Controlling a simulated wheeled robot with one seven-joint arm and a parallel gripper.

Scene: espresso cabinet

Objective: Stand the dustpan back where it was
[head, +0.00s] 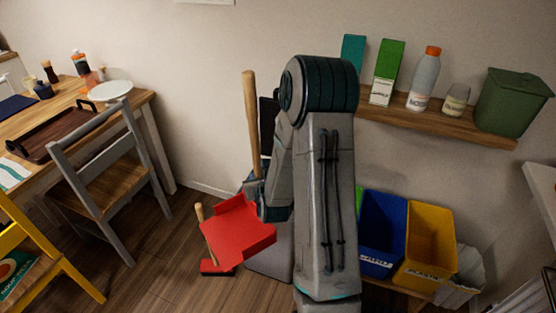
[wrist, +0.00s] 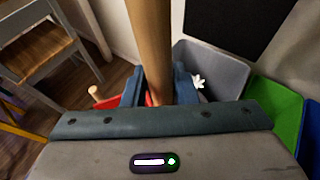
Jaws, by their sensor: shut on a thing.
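The dustpan is a red pan (head: 238,230) on a long wooden handle (head: 250,115). It hangs in front of the wall, left of my arm in the head view, with the handle near upright and the pan tilted. My gripper (wrist: 158,90) is shut on the handle (wrist: 151,45), which passes between its fingers in the wrist view. Only a little red of the pan shows below the fingers there. In the head view my arm partly hides the gripper. The pan appears above the floor; its exact clearance is unclear.
A short wooden-handled red brush (head: 217,269) is on the floor by the pan. A grey bin (head: 268,262) is close behind; blue (head: 381,230) and yellow (head: 429,245) bins stand right. A grey chair (head: 115,185) and table are left, with open floor between.

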